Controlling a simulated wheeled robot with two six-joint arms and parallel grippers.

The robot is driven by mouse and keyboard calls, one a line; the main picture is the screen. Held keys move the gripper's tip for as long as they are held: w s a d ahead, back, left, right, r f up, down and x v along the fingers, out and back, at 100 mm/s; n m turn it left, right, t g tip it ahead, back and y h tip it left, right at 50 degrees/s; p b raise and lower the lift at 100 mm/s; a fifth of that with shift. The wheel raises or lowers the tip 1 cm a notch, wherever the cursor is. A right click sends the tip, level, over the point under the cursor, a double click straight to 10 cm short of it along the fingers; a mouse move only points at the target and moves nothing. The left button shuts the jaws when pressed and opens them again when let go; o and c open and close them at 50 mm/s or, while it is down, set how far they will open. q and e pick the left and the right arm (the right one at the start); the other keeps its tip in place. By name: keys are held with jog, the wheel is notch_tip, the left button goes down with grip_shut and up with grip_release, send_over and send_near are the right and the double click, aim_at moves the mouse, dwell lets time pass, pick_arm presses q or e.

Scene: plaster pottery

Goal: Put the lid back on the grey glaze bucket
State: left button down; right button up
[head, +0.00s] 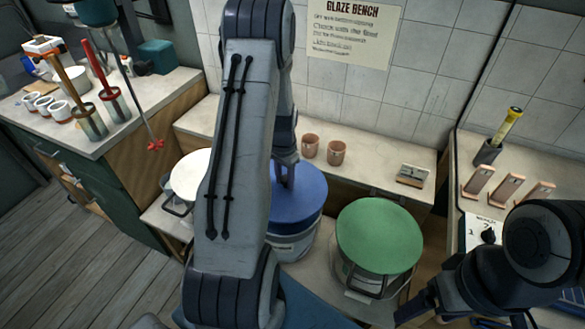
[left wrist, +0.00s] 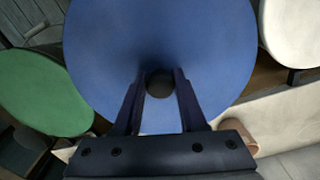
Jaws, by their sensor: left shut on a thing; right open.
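A round blue lid (head: 303,208) is in the middle of the head view, over a pale bucket (head: 296,247) that shows below its front edge. My left gripper (head: 288,178) is above the lid, partly hidden by my arm. The left wrist view shows its fingers (left wrist: 159,80) shut on the dark knob at the centre of the blue lid (left wrist: 115,45). I cannot tell whether the lid rests on the rim or is slightly above it. My right gripper (head: 408,308) is open at the lower right, partly cut off and apart from the buckets.
A green-lidded bucket (head: 378,232) stands to the right and a white-lidded one (head: 190,172) to the left. Two clay cups (head: 323,149) and a small gauge (head: 412,175) are on the ledge behind. The right bench holds clay test pieces (head: 508,188) and a yellow-topped tool (head: 507,124).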

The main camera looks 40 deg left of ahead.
aim_at(284, 189)
pick_arm(q)
jog(key=shift+f+b, duration=0.3)
jog(key=shift+f, duration=0.05)
notch_tip(284, 189, down, 4)
jog(key=b, duration=0.3)
jog(key=shift+a, duration=0.15)
jog(key=shift+f+b, duration=0.7)
jog(key=shift+f, duration=0.1)
jog(key=shift+s+p, duration=0.15)
jog(key=shift+p, duration=0.2)
jog(key=shift+f, duration=0.1)
dwell(1.4)
grip_release()
dwell(0.5)
